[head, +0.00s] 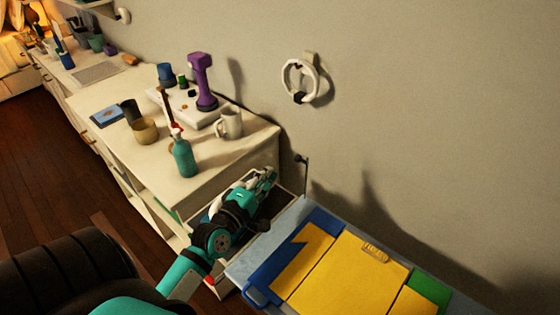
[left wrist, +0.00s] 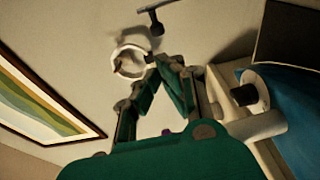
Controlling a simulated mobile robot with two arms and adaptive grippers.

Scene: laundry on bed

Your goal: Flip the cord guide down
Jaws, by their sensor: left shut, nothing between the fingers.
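The cord guide (head: 303,174) looks like a thin dark upright rod with a small knob on top, standing at the near-wall corner of the pale blue board (head: 252,262) in the head view. My left gripper (head: 270,176) is shut and empty, to the left of the rod and apart from it, over the gap between cabinet and board. In the left wrist view my gripper's fingers (left wrist: 168,65) meet at their tips. A dark T-shaped piece (left wrist: 152,16) shows above them there; I cannot tell surely whether it is the cord guide. My right gripper is out of view.
A white ring (head: 287,78) hangs on the wall. The cabinet top (head: 195,185) holds a teal bottle (head: 184,158), a mug (head: 229,122) and a purple dumbbell (head: 203,82).

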